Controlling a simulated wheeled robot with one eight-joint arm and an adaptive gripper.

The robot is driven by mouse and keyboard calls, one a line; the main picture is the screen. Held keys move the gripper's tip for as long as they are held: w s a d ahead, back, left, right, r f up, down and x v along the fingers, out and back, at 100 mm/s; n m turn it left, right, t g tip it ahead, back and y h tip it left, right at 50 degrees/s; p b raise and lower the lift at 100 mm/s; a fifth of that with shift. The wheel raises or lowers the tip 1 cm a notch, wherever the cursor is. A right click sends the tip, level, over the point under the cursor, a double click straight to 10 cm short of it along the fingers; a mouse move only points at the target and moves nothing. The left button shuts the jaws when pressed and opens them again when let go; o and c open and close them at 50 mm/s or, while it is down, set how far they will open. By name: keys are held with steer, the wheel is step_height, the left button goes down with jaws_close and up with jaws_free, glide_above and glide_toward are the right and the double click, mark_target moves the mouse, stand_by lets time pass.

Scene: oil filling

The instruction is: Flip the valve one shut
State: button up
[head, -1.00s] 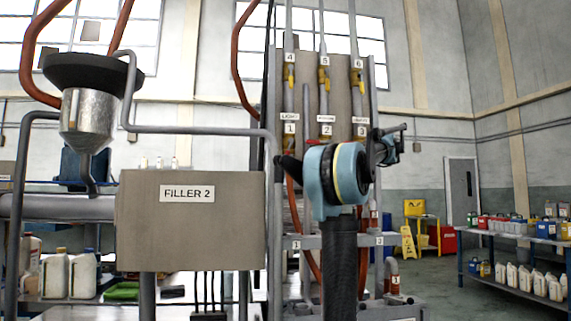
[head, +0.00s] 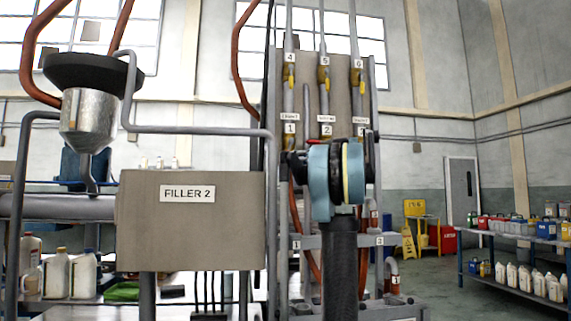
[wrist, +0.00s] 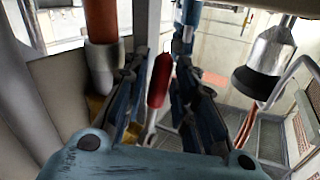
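The label of valve one (head: 290,130) shows on the panel in the head view. The valve under it is largely hidden by my wrist. In the wrist view a red lever handle (wrist: 159,80) stands nearly upright, slightly tilted, in the gap between my fingers. I cannot read which valve it belongs to. My gripper (wrist: 158,88) is open, with one dark blue finger on each side of the handle and visible gaps to it. In the head view the fingers are mostly hidden behind my wrist.
Labels 2 (head: 326,130) and upper valve 4 (head: 290,76) with its yellow handle are close by on the panel. The FILLER 2 box (head: 190,220) stands left of my arm. An orange-red pipe (wrist: 100,22) runs close beside my left finger in the wrist view.

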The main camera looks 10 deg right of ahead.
steer(key=shift+x, duration=0.95)
jaws_close()
steer(key=shift+d, duration=0.15)
